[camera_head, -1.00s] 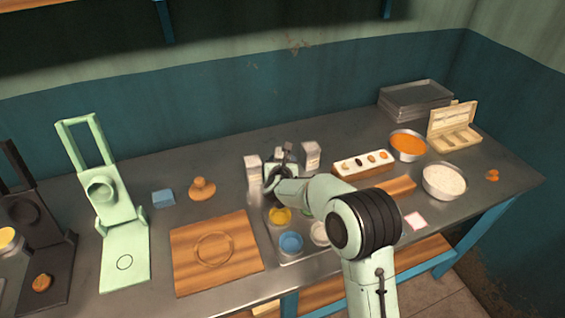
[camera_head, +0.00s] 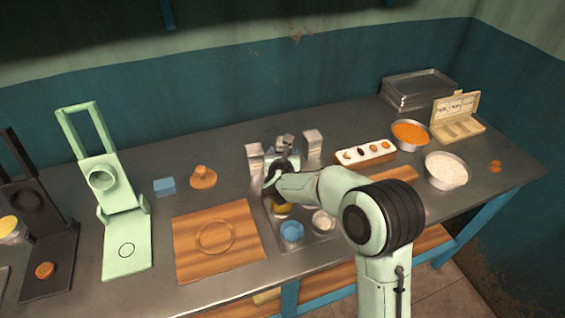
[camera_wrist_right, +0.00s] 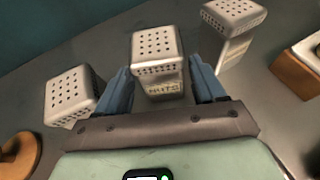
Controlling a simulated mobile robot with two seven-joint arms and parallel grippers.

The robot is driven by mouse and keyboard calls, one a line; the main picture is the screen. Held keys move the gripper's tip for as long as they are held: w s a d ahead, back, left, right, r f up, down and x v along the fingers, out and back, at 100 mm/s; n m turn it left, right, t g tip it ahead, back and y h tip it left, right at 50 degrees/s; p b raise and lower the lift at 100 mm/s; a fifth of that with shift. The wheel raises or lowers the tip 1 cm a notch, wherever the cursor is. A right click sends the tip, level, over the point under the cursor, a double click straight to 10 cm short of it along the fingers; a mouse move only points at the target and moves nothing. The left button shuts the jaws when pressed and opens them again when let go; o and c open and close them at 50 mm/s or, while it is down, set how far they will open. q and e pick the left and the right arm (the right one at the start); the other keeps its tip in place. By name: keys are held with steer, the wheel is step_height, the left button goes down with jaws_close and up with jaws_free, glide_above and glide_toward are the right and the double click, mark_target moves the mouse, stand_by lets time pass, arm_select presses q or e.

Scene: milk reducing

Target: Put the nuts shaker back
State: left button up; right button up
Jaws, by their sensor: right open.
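The nuts shaker (camera_wrist_right: 158,62) is a pale metal box with a holed top and a "NUTS" label, in the right wrist view. It is between the two blue fingers of my right gripper (camera_wrist_right: 163,88), which is open, with a finger on each side. Whether the fingers touch it, I cannot tell. Its base is hidden. In the head view my right gripper (camera_head: 280,168) is at the row of shakers and mostly hides the nuts shaker. Similar shakers stand to its left (camera_wrist_right: 72,95) and right (camera_wrist_right: 232,22). My left gripper is not in view.
A tray of small bowls, including a blue one (camera_head: 291,231), lies in front of the shakers. A wooden board (camera_head: 215,262) is at left, a white-topped wooden holder (camera_head: 365,155) at right. The back wall is close behind. The table behind the orange knob (camera_head: 203,177) is clear.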

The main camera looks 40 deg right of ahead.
steer(key=v, duration=0.8)
steer(key=shift+s+a, duration=0.1)
steer(key=shift+a, duration=0.05)
steer(key=shift+s, duration=0.1)
